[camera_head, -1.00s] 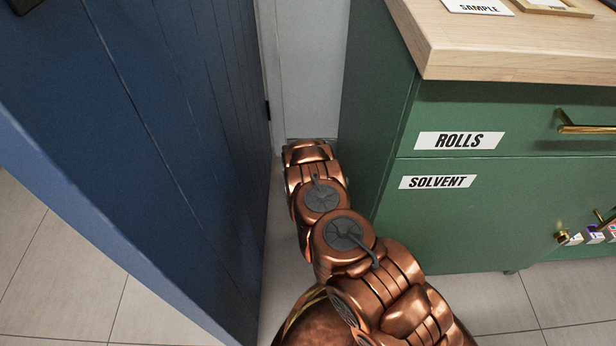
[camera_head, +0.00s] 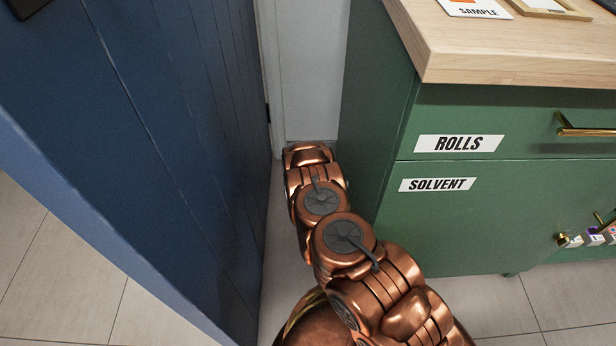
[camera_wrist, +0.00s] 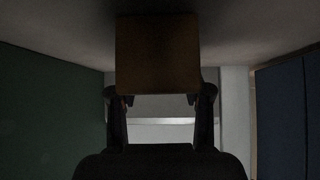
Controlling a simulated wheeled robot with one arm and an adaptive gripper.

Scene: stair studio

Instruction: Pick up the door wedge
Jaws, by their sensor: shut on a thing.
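In the wrist view, a brown block-like thing (camera_wrist: 158,55), which I take to be the door wedge, sits between the two fingers of my gripper (camera_wrist: 158,98). My gripper is shut on it. The view is dark, so the wedge's far side and its exact contact with the floor cannot be told. In the head view my copper arm reaches down into the gap between the blue door and the green cabinet. The arm hides the gripper and the wedge there.
The blue door (camera_head: 150,130) stands close on the left of my arm. The green cabinet (camera_head: 480,225), with a wooden top (camera_head: 520,50), stands close on the right. A pale wall panel (camera_head: 312,75) closes the far end. The gap is narrow.

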